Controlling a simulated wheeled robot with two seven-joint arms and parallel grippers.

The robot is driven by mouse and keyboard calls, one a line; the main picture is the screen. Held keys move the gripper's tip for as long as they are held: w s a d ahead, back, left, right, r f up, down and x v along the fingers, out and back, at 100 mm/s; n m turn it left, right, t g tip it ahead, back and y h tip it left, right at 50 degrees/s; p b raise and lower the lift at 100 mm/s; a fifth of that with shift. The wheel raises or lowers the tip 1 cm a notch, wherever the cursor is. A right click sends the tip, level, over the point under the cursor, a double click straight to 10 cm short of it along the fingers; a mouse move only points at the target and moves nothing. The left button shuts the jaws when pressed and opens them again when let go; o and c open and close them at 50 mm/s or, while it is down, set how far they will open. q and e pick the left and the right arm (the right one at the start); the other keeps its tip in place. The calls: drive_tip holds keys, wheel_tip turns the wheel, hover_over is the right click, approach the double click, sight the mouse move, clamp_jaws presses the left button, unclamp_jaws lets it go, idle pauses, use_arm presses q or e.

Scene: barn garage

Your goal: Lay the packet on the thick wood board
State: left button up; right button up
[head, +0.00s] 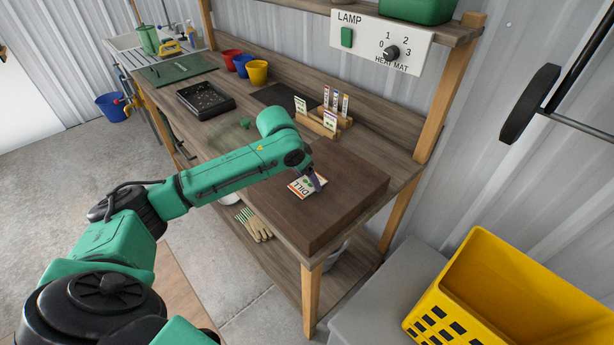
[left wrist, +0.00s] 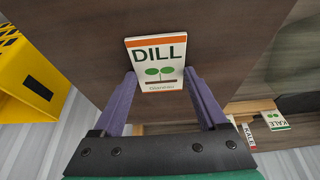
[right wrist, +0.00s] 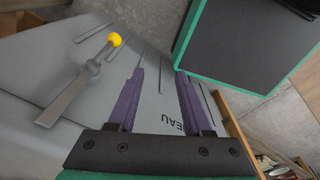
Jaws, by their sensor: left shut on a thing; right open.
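The packet (head: 305,186) is white with an orange band and the word DILL. It lies face up over the thick wood board (head: 345,205), a dark brown slab at the near end of the bench. My left gripper (head: 315,180) is shut on the packet by its side edges. In the left wrist view, the packet (left wrist: 157,63) sits between the purple fingers, with the board (left wrist: 225,35) behind it. I cannot tell whether the packet touches the board. My right gripper (right wrist: 158,95) is open and empty in the right wrist view, away from the bench.
A wooden rack (head: 325,122) with several seed packets stands behind the board. A black seed tray (head: 205,100) and coloured pots (head: 257,72) are farther along the bench. A yellow crate (head: 520,300) stands at the lower right. A yellow-knobbed lever (right wrist: 115,40) shows in the right wrist view.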

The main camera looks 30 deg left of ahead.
use_arm(q)
drive_tip(key=shift+d, duration=0.1)
drive_tip(key=shift+f, duration=0.15)
drive_tip(key=o, duration=1.3)
drive_tip(key=shift+s, duration=0.1)
drive_tip(key=shift+o, duration=0.2)
drive_tip(key=shift+f, duration=0.1)
drive_tip(key=shift+s+f, duration=0.1)
drive_tip(key=shift+r, duration=0.3)
drive_tip(key=v, duration=1.2)
drive_tip(key=shift+w+b, duration=0.3)
drive_tip(key=shift+b, duration=0.15)
